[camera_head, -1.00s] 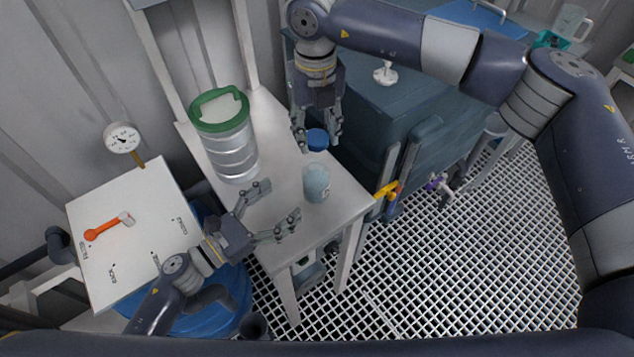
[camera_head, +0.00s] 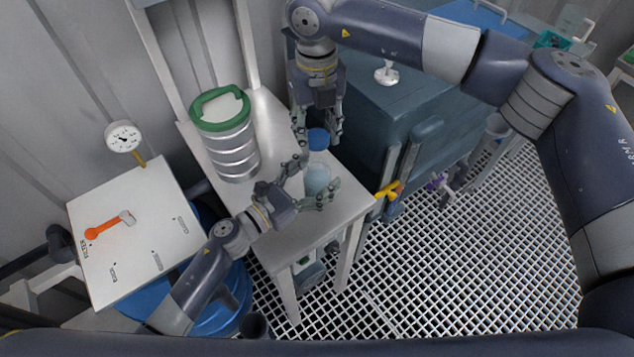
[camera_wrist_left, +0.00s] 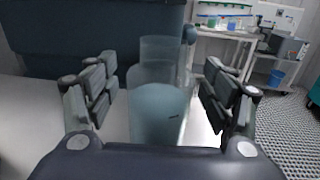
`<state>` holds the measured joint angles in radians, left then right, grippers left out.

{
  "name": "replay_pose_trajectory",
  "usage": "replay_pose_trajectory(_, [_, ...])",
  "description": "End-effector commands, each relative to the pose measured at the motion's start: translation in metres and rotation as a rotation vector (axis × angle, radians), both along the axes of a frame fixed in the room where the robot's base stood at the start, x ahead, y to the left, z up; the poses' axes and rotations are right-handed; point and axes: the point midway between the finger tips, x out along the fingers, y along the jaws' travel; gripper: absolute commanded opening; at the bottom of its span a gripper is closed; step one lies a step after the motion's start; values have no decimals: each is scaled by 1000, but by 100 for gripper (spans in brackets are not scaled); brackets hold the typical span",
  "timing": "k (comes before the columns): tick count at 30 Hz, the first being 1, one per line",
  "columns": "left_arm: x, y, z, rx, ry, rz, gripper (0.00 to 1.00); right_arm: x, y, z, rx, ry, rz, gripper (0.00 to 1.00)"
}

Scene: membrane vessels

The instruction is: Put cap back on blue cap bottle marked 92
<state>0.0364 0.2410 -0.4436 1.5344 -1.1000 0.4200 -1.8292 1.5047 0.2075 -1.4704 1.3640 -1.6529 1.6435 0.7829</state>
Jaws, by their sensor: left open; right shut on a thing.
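The bottle (camera_head: 317,178) is a translucent pale-blue vessel, uncapped, standing upright on the white bench. In the left wrist view the bottle (camera_wrist_left: 160,110) stands between my left gripper's fingers, its mark too small to read. My left gripper (camera_head: 312,184) is open, its fingers on either side of the bottle. It also shows in the left wrist view (camera_wrist_left: 160,105). My right gripper (camera_head: 318,134) points down, shut on the blue cap (camera_head: 318,140). The cap is held above and behind the bottle, apart from it as far as I can tell.
A steel canister with a green lid (camera_head: 222,110) stands on the white bench (camera_head: 262,172), left of the bottle. A panel with an orange lever (camera_head: 108,225) and a gauge (camera_head: 123,137) are at left. A dark blue cabinet (camera_head: 385,120) borders the bench on the right.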

Motion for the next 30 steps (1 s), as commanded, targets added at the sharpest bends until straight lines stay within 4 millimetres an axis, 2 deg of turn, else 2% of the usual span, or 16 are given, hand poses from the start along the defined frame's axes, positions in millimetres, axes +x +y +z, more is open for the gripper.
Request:
replay_pose_trajectory(2, [0,0,0,0,0,0,73,0,0,0,0,0,0,31])
replay_pose_trajectory(9, [0,0,0,0,0,0,19,0,0,0,0,0,0,31])
replay_pose_trajectory(11, [0,0,0,0,0,0,8,0,0,0,0,0,0,31])
replay_pose_trajectory(16, [0,1,0,1,1,0,8,0,0,-8,0,1,0,31])
replay_pose_trajectory(24, [0,1,0,1,1,0,8,0,0,-45,-1,3,0,31])
replay_pose_trajectory(30, [0,1,0,1,1,0,8,0,0,-50,0,0,0,31])
